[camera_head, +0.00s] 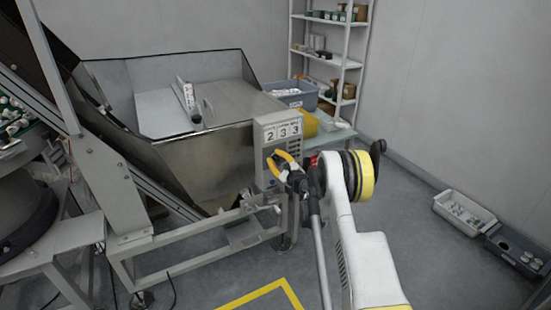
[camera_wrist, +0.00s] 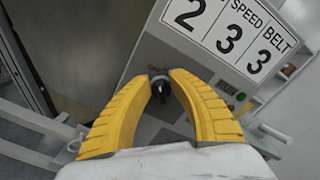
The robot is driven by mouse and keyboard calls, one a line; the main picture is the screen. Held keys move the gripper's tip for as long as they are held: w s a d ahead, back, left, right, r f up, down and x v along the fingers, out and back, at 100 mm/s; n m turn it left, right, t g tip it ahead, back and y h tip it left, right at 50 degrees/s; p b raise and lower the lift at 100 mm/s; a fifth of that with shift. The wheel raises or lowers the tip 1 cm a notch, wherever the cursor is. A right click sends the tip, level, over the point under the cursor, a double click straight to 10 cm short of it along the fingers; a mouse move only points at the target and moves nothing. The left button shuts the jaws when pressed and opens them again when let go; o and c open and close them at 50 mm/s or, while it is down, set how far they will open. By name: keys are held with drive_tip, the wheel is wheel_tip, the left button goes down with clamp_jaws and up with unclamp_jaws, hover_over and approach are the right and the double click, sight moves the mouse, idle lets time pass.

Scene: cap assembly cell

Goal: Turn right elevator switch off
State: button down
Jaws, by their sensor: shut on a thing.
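The elevator control box (camera_head: 277,140) is a grey panel with a "2 3 3" label, fixed at the front right corner of the metal hopper. In the wrist view the panel (camera_wrist: 200,65) fills the upper middle, and a black rotary switch (camera_wrist: 160,90) sits low on it. My gripper (camera_head: 281,162) is at the lower part of the panel, its yellow fingers facing it. In the wrist view the fingertips (camera_wrist: 163,76) stand on both sides of the switch and are shut on it. The switch's exact setting is too small to tell.
The steel hopper (camera_head: 210,150) and its frame stand left of the panel. A shelf (camera_head: 330,50) with boxes and a blue-grey bin (camera_head: 291,96) are behind. A white crate (camera_head: 464,214) and a dark crate (camera_head: 520,250) lie on the floor right. The floor between is clear.

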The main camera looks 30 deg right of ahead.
drive_tip(key=shift+n, duration=0.6)
drive_tip(key=c, duration=1.2)
unclamp_jaws()
drive_tip(key=shift+o, duration=0.2)
drive_tip(key=s, duration=1.2)
drive_tip(key=shift+d, duration=0.2)
